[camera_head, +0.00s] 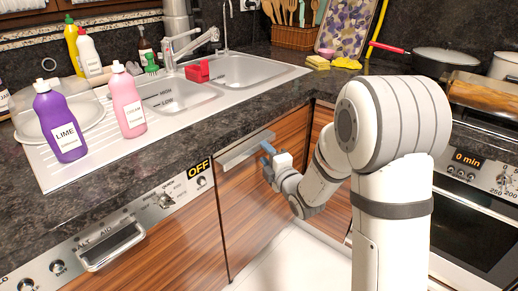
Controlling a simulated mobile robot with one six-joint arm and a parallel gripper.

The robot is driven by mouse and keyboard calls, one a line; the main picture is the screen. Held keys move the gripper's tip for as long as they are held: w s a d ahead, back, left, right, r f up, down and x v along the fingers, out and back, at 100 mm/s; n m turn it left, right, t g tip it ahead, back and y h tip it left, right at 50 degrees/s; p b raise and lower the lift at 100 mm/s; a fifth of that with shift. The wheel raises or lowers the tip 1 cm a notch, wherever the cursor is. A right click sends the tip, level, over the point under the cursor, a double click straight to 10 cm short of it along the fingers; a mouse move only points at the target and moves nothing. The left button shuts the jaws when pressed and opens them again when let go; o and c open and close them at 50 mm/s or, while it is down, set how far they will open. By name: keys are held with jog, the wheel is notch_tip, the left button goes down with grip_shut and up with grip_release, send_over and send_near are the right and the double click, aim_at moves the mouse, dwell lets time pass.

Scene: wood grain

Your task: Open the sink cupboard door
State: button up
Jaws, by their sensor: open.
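The sink cupboard door (246,215) is a wood-grain panel below the worktop and sink, and it looks closed. A wide metal handle (240,152) runs along its top edge. My gripper (268,149) has blue fingertips and is at the right end of the handle. It is open. I cannot tell whether the fingers touch the handle or stand around it. My arm hides the area to the right of the door.
The sink (240,72) is above the door in a dark stone worktop (120,190). A dishwasher (130,235) stands left of the door, and an oven (480,190) stands right. Pale floor (295,262) is clear in front of the door.

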aim_at(259, 148)
jog(key=x, duration=0.5)
jog(key=shift+w+a, duration=0.1)
jog(key=shift+w, duration=0.05)
grip_shut()
dwell(0.4)
